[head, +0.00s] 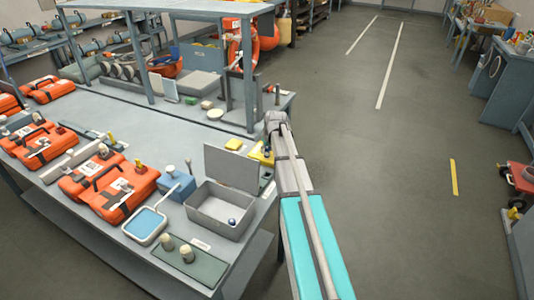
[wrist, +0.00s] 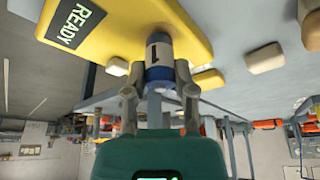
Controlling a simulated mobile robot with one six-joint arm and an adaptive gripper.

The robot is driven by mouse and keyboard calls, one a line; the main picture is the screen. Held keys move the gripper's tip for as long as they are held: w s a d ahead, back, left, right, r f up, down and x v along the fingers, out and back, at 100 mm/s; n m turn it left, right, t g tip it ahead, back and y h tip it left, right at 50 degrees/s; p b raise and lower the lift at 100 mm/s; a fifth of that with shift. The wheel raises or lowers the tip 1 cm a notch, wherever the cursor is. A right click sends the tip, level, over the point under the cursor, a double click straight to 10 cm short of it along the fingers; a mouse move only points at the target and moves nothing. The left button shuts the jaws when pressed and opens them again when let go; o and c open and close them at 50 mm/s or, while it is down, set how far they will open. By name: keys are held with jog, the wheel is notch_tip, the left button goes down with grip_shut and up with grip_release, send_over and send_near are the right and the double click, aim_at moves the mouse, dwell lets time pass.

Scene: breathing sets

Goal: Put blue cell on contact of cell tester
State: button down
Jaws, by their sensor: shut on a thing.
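The blue cell (wrist: 159,62), with a white band marked "1", is between the two fingers of my gripper (wrist: 158,82) in the wrist view. The fingers are shut on its sides. The yellow cell tester (wrist: 135,28), with a dark "READY" display (wrist: 76,22), fills the top of the wrist view. The cell overlaps the tester's edge there; I cannot tell whether they touch, and the contact is not clearly seen. In the head view the tester (head: 257,158) lies at the bench's right edge, partly hidden by my arm.
An open grey box (head: 215,211) holds a small blue and white item (head: 232,222). A blue-topped tray (head: 146,225) and orange cases (head: 108,187) stand to its left. A grey stand (head: 238,105) rises behind the tester.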

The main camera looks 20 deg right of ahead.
jog(key=shift+f, duration=0.25)
jog(key=shift+c, duration=2.2)
grip_release()
jog(key=shift+r, duration=0.25)
jog(key=p+v, duration=1.1)
jog(key=v, duration=0.1)
